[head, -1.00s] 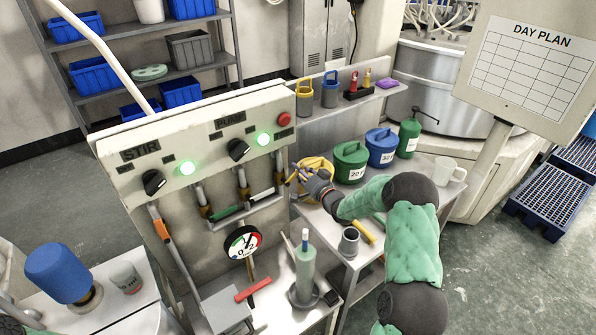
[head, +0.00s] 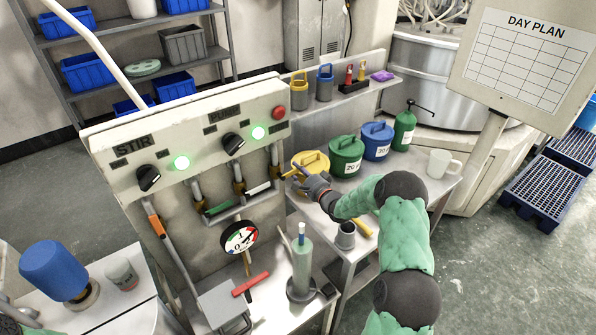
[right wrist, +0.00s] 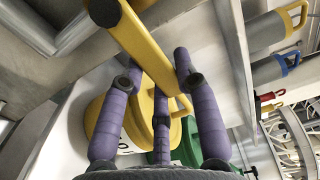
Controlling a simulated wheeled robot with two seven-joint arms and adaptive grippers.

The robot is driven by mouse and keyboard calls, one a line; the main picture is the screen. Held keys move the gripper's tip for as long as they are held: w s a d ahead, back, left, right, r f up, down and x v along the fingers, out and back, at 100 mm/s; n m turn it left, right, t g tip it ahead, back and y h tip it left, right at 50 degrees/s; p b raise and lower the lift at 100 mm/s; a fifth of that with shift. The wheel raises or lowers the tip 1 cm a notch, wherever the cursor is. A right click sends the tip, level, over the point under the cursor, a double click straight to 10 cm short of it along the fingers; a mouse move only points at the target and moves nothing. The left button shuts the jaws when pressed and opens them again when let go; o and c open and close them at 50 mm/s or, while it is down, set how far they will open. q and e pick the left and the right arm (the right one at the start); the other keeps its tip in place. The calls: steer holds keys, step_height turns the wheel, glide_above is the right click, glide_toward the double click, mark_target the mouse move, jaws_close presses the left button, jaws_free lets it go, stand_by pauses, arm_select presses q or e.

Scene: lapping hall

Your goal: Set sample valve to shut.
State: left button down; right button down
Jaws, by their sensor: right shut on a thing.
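On the grey panel, a row of pipes carries a valve with a green handle (head: 221,206) and a valve with a white handle (head: 258,188). A third pipe (head: 275,160) stands at the panel's right edge. My right gripper (head: 296,176) is beside it, in front of the yellow-lidded pot (head: 311,162). In the right wrist view its purple fingers close around a yellow bar (right wrist: 140,45) with a dark round end, which looks like a valve lever. No label naming the sample valve is readable. My left gripper does not show.
Green (head: 346,158) and blue (head: 377,141) lidded pots stand on the side table behind my right arm. A grey cup (head: 345,237), a white mug (head: 440,165) and a green bottle (head: 404,130) stand there too. A gauge (head: 239,238) sits below the pipes.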

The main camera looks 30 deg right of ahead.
stand_by(0.3)
steer(key=c, duration=0.9)
jaws_free()
steer(key=s, duration=0.8)
steer(key=s+d, duration=0.1)
steer(key=s, duration=0.3)
